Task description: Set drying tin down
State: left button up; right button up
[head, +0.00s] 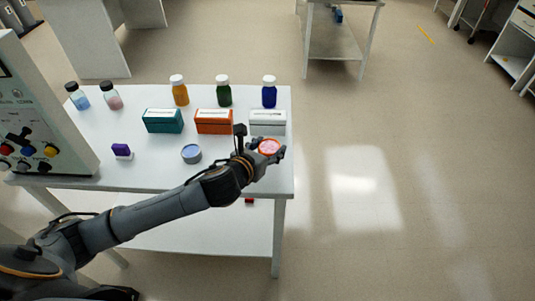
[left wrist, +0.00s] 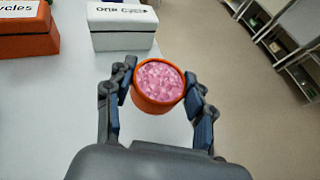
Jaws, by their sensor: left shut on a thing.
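The drying tin (head: 269,146) is a small round orange tin with pink granules in it. It also shows in the left wrist view (left wrist: 159,84), upright between the fingers. My left gripper (head: 266,151) is shut on it near the right edge of the white table (head: 165,178). In the left wrist view my gripper (left wrist: 160,92) has a finger on each side of the tin. I cannot tell whether the tin touches the table top. My right gripper is not in view.
Behind the tin stand a white box (head: 267,122) marked "one cycle", an orange box (head: 214,121) and a teal box (head: 163,121). A grey-blue tin (head: 191,153) and a purple item (head: 121,150) lie to the left. Several bottles stand at the back. A control panel (head: 38,120) is far left.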

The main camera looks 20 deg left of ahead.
aim_at(269, 148)
pick_arm(q)
jog(key=shift+w+a+f, duration=0.1)
jog(key=shift+w+f, duration=0.4)
jog(key=shift+f, duration=0.15)
jog(key=shift+w+f, duration=0.3)
jog(key=shift+w+a+f, duration=0.1)
jog(key=shift+w+f, duration=0.1)
jog(key=shift+f, duration=0.05)
jog(key=shift+w+f, duration=0.15)
jog(key=shift+f, duration=1.6)
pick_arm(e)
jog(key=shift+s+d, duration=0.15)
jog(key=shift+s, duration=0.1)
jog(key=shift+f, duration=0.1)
pick_arm(q)
jog(key=shift+f, duration=0.2)
jog(key=o, duration=1.2)
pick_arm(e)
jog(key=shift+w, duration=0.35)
